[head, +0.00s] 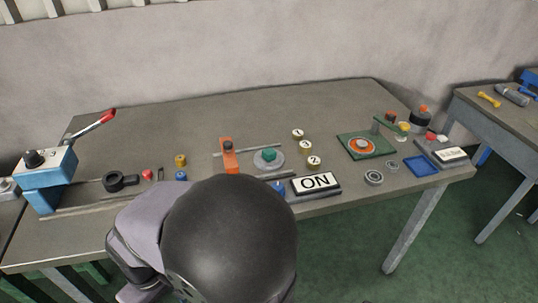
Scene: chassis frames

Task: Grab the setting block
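Nothing in view is marked as the setting block, and I cannot tell which thing it is. An orange upright block (229,154) stands left of the table's middle, at a thin metal rail. A teal block (269,154) sits on a round grey disc (261,163) just right of it. A small yellow piece (180,160) and a small blue piece (181,175) stand farther left. My arm's dark rounded link fills the bottom middle and hides part of the table's front. My gripper is not visible.
The grey worktable (190,125) is clear along its back. A blue machine (48,178) with a red-tipped lever stands at left. An ON sign (316,183), several numbered discs, a green plate (366,146) and a blue tray (420,166) lie to the right.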

